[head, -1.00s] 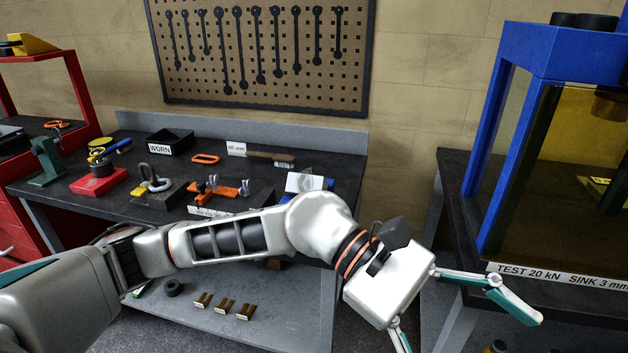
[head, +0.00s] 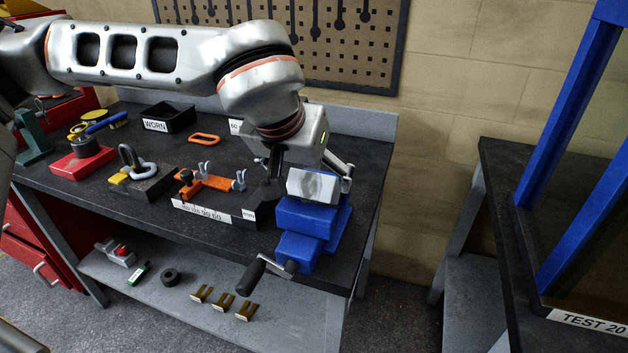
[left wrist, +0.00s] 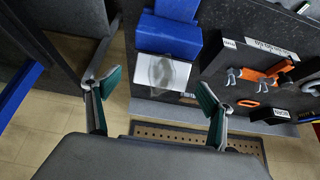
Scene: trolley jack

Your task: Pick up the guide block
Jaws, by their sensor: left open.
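A pale grey metal block, apparently the guide block (head: 314,186), sits at the top of a blue vise (head: 312,216) on the right end of the bench. Its face looks light with a rounded darker patch in the left wrist view (left wrist: 162,74). My left gripper (head: 310,172) is above and behind the block, pointing down, with its fingers apart. In the left wrist view the green-padded fingertips (left wrist: 157,88) stand to either side of the block, with gaps; nothing is held. My right gripper is not in view.
A black stand with an orange tool (head: 210,182) is left of the vise. The vise handle (head: 255,272) juts out in front. Brass pieces (head: 223,302) lie on the lower shelf. A blue press frame (head: 570,150) stands at right, across a gap.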

